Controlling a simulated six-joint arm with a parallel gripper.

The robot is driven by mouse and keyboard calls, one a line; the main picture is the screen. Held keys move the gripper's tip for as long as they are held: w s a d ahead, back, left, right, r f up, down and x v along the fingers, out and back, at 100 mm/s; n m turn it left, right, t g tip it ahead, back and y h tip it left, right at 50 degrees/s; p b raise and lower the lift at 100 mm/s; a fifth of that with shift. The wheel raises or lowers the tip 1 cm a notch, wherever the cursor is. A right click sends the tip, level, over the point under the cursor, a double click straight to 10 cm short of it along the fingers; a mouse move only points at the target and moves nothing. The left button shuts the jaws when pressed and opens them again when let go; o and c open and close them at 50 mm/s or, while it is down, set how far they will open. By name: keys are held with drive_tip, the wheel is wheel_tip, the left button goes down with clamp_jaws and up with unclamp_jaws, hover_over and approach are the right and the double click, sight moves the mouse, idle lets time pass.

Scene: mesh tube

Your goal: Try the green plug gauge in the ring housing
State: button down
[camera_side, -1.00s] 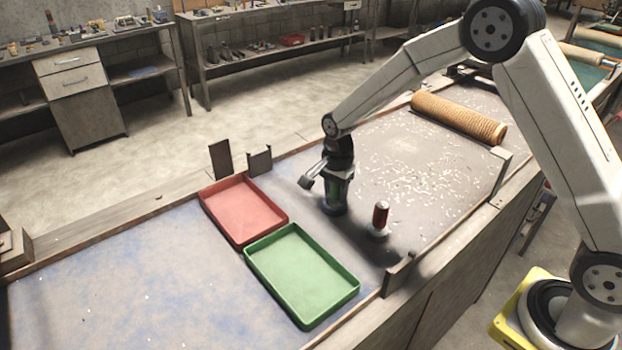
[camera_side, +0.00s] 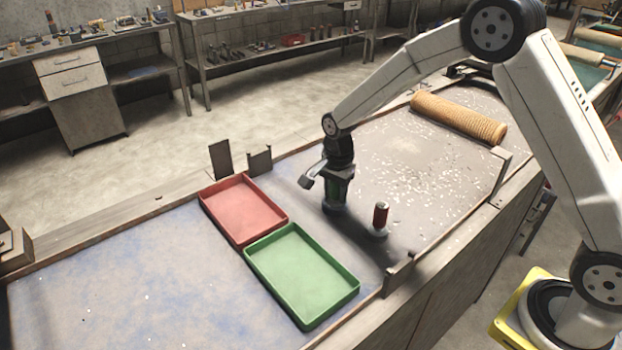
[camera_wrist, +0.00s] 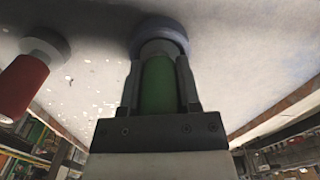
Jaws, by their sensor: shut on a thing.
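The green plug gauge stands upright between my gripper's fingers in the wrist view (camera_wrist: 158,85), its foot at a round grey-blue base (camera_wrist: 172,38). My gripper (camera_wrist: 160,62) is shut on its green handle. In the side view my gripper (camera_side: 338,188) is low over the bench, to the right of the trays, with a little green showing between the fingers. I cannot make out the ring housing for certain. The gauge's lower end is hidden by its base and the fingers.
A red-handled gauge (camera_side: 381,215) stands close by on its own round base, to the right. A red tray (camera_side: 213,217) and a green tray (camera_side: 255,270) lie to the left. A tan mesh roll (camera_side: 458,119) lies farther back. Upright brackets (camera_side: 398,272) line the bench edges.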

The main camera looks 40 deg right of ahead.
drive_tip(key=shift+r, duration=0.2)
drive_tip(key=shift+r, duration=3.2)
